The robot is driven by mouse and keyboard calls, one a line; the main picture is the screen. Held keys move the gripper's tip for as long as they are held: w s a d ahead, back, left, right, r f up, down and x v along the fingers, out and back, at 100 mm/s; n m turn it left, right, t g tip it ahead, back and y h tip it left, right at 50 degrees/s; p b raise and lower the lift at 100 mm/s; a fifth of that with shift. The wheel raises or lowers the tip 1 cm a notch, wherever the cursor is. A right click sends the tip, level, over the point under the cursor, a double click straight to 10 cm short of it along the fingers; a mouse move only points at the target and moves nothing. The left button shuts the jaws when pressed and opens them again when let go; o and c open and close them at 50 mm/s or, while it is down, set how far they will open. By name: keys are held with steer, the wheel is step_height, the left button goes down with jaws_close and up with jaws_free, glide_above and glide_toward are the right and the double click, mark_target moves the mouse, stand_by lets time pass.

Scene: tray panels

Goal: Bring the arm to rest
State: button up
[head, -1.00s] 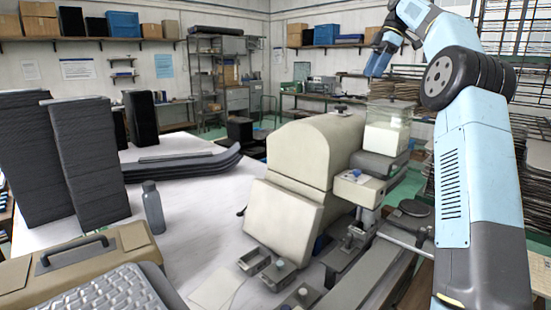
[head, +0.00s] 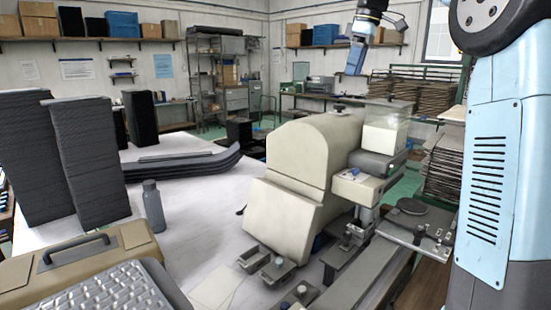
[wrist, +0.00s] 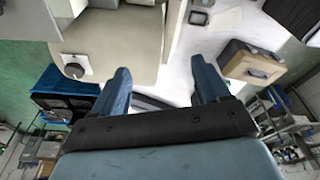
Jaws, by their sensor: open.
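The cream machine (wrist: 115,40) lies beyond the fingers there. My light blue arm fills the right edge of the head view.
The white table (head: 195,215) bears stacks of dark panels (head: 85,160), a grey bottle (head: 153,206) and a tan case (head: 85,260). Racks of stacked panels (head: 455,160) stand at the right. A wall shelf (head: 345,46) with boxes runs behind my gripper.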

steer(key=s+f+m+t, duration=0.1)
steer(key=s+f+m, duration=0.3)
steer(key=s+f, duration=0.4)
steer(key=s+d+f+m+t+h, duration=0.1)
steer(key=s+f+m, duration=0.3)
steer(key=s+f, duration=0.4)
steer(key=s+d+f+m+t+h, duration=0.1)
steer(key=s+f+m, duration=0.3)
steer(key=s, duration=1.5)
step_height(320, 180, down, 4)
steer(key=shift+r+m+t, duration=0.1)
steer(key=shift+m+t, duration=0.2)
steer(key=shift+t, duration=0.3)
steer(key=shift+s, duration=0.1)
